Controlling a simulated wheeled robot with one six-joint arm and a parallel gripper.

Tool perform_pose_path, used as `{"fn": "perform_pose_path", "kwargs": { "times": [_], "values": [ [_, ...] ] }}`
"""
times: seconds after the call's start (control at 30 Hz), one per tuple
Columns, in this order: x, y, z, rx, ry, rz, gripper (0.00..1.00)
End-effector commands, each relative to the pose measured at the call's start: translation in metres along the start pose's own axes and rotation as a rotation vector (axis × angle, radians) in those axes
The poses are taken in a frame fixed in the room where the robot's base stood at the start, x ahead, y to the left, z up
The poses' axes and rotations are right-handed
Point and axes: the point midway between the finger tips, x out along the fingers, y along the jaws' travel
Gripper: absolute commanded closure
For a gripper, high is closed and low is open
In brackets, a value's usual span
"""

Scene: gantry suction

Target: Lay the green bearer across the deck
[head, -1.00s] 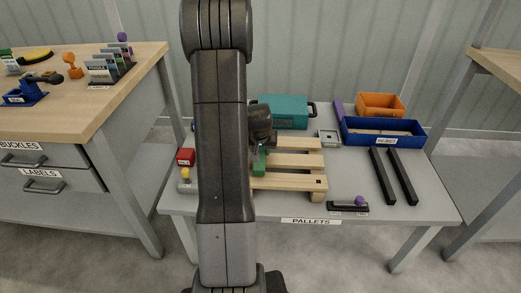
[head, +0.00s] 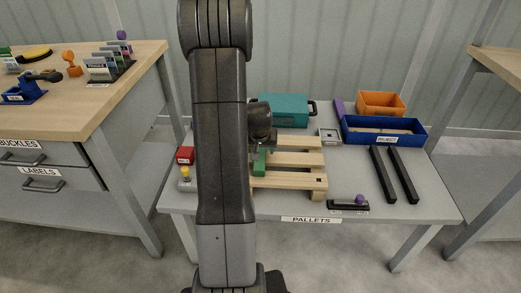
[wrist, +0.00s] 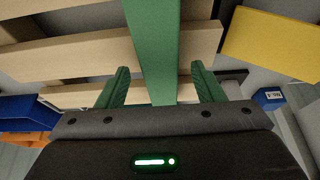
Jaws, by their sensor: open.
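The green bearer (wrist: 152,40) is a flat green bar in the wrist view. It runs from the top edge down between my fingers and lies across the wooden deck slats (wrist: 80,58). My gripper (wrist: 160,68) is open, with one green finger on each side of the bearer and a visible gap on both sides. In the head view the slatted pallet deck (head: 290,180) stands on the table, its left part hidden behind my arm. A green piece shows there beside my arm; I cannot tell whether it is a finger or the bearer.
A yellow block (wrist: 275,45) lies right of the slats in the wrist view. On the table stand a teal case (head: 283,110), a blue tray (head: 385,141), an orange bin (head: 381,104), two black bars (head: 393,175) and a small black rack (head: 348,206).

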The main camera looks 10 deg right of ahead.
Motion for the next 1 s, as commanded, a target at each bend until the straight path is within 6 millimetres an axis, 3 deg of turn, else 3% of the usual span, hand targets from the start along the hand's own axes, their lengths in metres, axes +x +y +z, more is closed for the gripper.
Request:
{"fn": "perform_pose_path", "kwargs": {
  "times": [0.3, 0.5, 0.7, 1.0],
  "values": [
    [-0.071, 0.000, -0.002, 0.000, 0.005, -0.001, 0.39],
    [-0.106, 0.000, -0.001, 0.000, 0.003, -0.001, 0.39],
    [-0.123, 0.000, -0.001, 0.000, 0.002, -0.001, 0.39],
    [-0.125, 0.000, 0.000, 0.000, 0.000, 0.000, 0.39]
  ]
}}
